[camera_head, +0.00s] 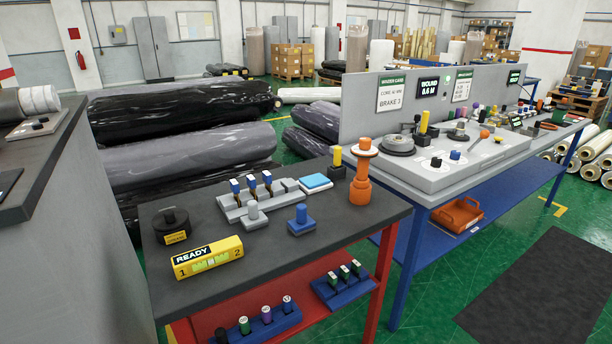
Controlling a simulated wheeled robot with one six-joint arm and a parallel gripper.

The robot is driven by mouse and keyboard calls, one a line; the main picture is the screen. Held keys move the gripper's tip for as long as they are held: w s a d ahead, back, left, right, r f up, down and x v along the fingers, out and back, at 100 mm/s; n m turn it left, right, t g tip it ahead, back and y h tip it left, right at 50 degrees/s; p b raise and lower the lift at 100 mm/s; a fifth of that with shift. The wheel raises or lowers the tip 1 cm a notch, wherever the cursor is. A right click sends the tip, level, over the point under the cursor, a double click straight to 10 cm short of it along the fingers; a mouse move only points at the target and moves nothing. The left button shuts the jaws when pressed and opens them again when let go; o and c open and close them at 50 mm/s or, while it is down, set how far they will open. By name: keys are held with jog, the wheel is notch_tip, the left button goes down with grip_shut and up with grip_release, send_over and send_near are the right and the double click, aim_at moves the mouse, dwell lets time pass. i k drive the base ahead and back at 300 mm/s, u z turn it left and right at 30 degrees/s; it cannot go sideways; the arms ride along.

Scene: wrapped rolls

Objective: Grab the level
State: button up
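The level (207,257) is a yellow bar with a green vial window in its front face. It is marked READY, 1 and 2. It lies near the front left of the dark tabletop (330,235). Nothing covers it and nothing touches it from above. My gripper is not in view.
A black round piece (172,226) with a yellow label stands behind the level. A grey rack (262,196) with blue-topped pieces, a blue-knobbed block (301,221) and an orange spindle (361,175) stand to the right. A grey cabinet (75,230) borders the left.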

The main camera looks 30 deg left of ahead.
aim_at(194, 262)
jog(key=u, duration=1.1)
jog(key=i, duration=0.95)
jog(key=u, duration=0.85)
